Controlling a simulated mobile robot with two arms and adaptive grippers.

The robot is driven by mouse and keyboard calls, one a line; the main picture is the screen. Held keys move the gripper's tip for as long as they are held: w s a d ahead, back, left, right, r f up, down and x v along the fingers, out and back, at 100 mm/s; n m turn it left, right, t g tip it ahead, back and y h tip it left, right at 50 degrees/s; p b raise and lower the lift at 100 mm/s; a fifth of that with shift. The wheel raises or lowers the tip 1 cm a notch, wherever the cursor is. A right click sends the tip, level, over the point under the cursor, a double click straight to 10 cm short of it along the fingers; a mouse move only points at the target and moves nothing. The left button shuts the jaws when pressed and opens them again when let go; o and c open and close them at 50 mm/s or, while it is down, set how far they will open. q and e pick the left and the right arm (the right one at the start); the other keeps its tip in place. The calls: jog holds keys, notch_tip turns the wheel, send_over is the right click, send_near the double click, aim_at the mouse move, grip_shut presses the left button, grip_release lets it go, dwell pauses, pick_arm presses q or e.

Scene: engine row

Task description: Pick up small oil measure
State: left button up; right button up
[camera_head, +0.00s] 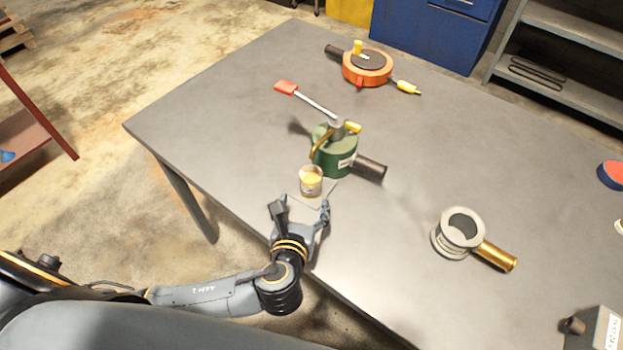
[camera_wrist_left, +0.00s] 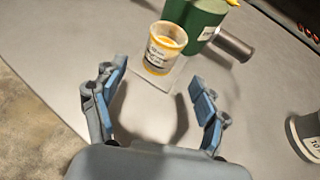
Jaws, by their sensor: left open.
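The small oil measure (camera_head: 311,182) is a small pale cup with yellow-orange contents and a printed label. It stands upright near the table's left front edge, just in front of a green can. It also shows at the top of the left wrist view (camera_wrist_left: 163,50). My left gripper (camera_head: 303,208) is open and empty, on the near side of the cup. In the left wrist view the cup is beyond the fingertips (camera_wrist_left: 156,76), roughly in line with the gap between them. The cup is not between the fingers. My right gripper is not in view.
The green can (camera_head: 335,152), with a dark spout, stands right behind the cup. A pale square (camera_wrist_left: 157,77) lies under the cup. A grey pot with a brass handle (camera_head: 462,234) stands to the right. An orange round device (camera_head: 367,68) is farther back. The grey table (camera_head: 215,110) is clear at left.

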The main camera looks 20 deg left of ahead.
aim_at(309, 190)
pick_arm(q)
jog(key=x, duration=0.4)
jog(key=shift+w+f, duration=0.1)
jog(key=shift+w, duration=0.1)
jog(key=shift+p+x, duration=0.35)
jog(key=shift+x, duration=0.55)
jog(key=x, duration=0.3)
jog(key=shift+d+f, duration=0.1)
jog(key=shift+f, duration=0.05)
jog(key=shift+w, duration=0.1)
jog(key=shift+c, duration=1.4)
jog(key=c, duration=1)
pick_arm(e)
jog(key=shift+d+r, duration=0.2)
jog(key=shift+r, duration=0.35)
